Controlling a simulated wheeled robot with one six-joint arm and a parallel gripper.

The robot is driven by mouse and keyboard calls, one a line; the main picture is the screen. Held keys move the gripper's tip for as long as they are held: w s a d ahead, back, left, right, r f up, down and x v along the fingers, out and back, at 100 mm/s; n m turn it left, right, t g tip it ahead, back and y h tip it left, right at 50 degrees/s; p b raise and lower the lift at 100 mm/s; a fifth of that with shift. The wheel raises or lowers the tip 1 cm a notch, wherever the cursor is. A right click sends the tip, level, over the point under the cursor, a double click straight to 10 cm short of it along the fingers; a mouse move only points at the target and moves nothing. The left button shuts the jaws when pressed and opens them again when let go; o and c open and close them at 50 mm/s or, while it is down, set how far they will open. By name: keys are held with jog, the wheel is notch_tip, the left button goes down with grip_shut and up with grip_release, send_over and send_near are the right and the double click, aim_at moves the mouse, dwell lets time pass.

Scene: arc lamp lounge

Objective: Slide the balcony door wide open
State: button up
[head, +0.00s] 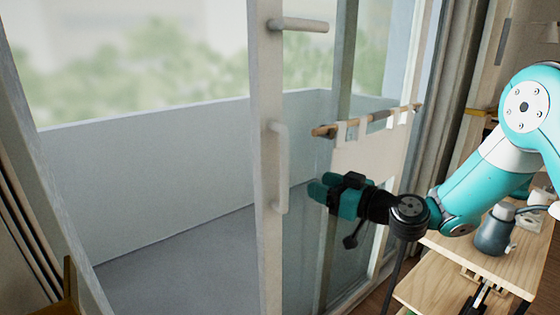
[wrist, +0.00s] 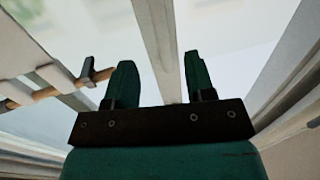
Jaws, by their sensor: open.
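The balcony door (head: 268,225) shows in the head view as a pale upright stile with glass to its right. A vertical bar handle (head: 281,165) is on the stile, and a lever-like bar (head: 300,24) sticks out higher up. A wide bay left of the stile shows the balcony; I cannot tell whether glass covers it. My gripper (head: 322,190) is just right of the handle, apart from it in the picture, open and empty. In the wrist view the two green fingers (wrist: 160,82) are spread, with a pale upright post (wrist: 156,35) beyond and between them.
A wooden rod (head: 322,131) with a hanging pale cloth (head: 372,155) is behind and right of my gripper; the rod also shows in the wrist view (wrist: 45,94). A wooden table (head: 520,265) stands at lower right. Dark curtains (head: 460,110) hang at right.

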aim_at(288, 172)
jog(key=p+x, duration=0.4)
jog(key=x, duration=0.9)
grip_shut()
jog(key=shift+w+f, duration=0.1)
